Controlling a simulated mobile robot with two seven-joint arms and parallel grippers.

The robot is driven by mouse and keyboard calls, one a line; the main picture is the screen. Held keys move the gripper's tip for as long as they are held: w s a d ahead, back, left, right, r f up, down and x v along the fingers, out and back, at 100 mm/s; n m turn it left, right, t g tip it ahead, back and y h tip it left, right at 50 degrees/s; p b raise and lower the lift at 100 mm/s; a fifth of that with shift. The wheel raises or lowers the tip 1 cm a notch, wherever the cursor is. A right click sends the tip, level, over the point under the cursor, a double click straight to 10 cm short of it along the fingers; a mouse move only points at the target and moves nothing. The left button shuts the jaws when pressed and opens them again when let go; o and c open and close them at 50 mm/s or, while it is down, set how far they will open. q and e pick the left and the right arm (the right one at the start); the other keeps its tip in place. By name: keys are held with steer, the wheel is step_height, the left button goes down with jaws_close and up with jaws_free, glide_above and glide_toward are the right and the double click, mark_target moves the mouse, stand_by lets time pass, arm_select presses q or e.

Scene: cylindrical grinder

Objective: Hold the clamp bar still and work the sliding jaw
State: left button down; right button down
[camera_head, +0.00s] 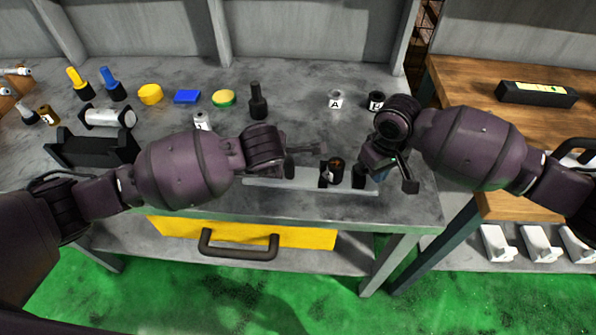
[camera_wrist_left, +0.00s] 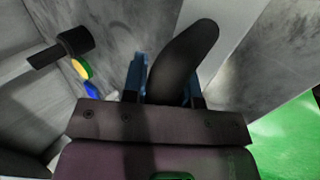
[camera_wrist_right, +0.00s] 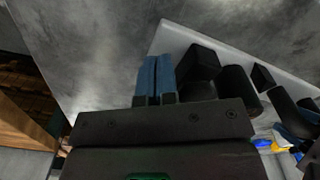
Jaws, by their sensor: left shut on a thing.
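The pale strip that looks like the clamp bar (camera_head: 262,183) lies along the bench's front edge. My left gripper (camera_wrist_left: 168,78) is shut on a black rounded handle (camera_wrist_left: 185,55) near the strip's left part; my wrist partly hides this in the head view. My right gripper (camera_wrist_right: 156,78) is shut, its blue fingers together just beside a black block (camera_wrist_right: 200,68). I cannot tell whether they touch it. The right gripper also shows in the head view (camera_head: 382,178).
A black holder (camera_head: 92,150), yellow and blue items, and a black post (camera_head: 258,103) stand to the left. A wooden table (camera_head: 500,75) is at the right.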

mark_target(358, 167)
steer(key=shift+f, duration=0.9)
stand_by(0.6)
steer(key=shift+r, duration=0.15)
steer(key=shift+r, duration=1.6)
steer(key=shift+a, duration=2.3)
stand_by(0.5)
steer(key=shift+r, duration=0.1)
steer(key=shift+r, duration=1.05)
steer(key=shift+w+d+r, duration=0.1)
steer(key=shift+d+r, duration=0.1)
steer(key=shift+r, duration=0.6)
steer(key=shift+s+d+r, duration=0.1)
steer(key=shift+d+r, duration=0.05)
steer(key=shift+r, duration=0.6)
steer(key=shift+w+d+r, duration=0.1)
steer(key=shift+d+r, duration=0.1)
steer(key=shift+r, duration=0.6)
